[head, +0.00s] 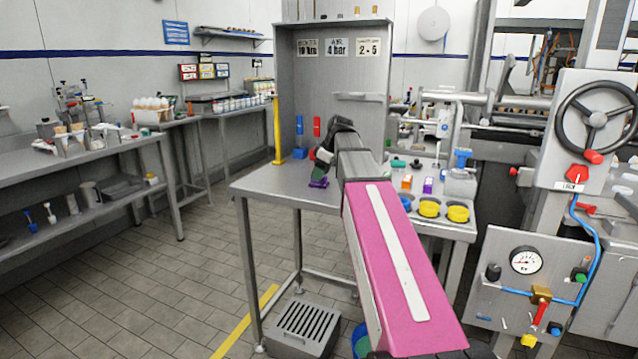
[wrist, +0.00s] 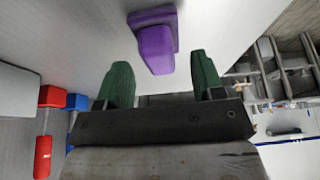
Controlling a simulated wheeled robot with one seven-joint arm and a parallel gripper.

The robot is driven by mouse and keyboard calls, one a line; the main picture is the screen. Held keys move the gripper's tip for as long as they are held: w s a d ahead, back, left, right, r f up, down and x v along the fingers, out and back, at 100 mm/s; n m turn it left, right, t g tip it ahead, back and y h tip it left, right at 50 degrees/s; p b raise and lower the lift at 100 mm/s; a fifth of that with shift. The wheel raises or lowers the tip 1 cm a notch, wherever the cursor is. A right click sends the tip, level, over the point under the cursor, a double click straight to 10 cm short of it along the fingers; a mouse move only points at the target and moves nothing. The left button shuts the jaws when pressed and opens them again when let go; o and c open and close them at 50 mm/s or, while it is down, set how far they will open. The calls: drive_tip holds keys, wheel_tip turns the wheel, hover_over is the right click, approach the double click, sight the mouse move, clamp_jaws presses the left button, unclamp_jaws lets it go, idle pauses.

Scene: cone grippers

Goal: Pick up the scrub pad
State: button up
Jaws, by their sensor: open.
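A purple block-like thing (wrist: 155,48) with a wider purple base lies on the grey metal table; it is probably the scrub pad, though its kind is hard to tell. It also shows in the head view (head: 319,183) near the table's left front edge. My gripper (wrist: 161,62) is open, its two green fingertips spread on either side of the purple thing's near end in the wrist view. The fingers hold nothing, and I cannot tell contact. In the head view my gripper (head: 324,168) points down just above the purple thing, partly hidden by my arm.
Red and blue pieces (head: 317,126) stand behind the gripper by the table's back panel (head: 345,70). A yellow post (head: 277,130) rises at the table's left edge.

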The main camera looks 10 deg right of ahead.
drive_tip(key=shift+x, duration=1.05)
drive_tip(key=c, duration=0.7)
drive_tip(key=shift+r, duration=0.15)
drive_tip(key=shift+c, duration=0.2)
drive_tip(key=shift+r, duration=0.5)
wheel_tip(320, 180, up, 3)
drive_tip(key=shift+f, duration=0.25)
drive_tip(key=s+a+r, duration=0.7)
drive_tip(key=s, duration=0.2)
drive_tip(key=shift+a+r, duration=0.1)
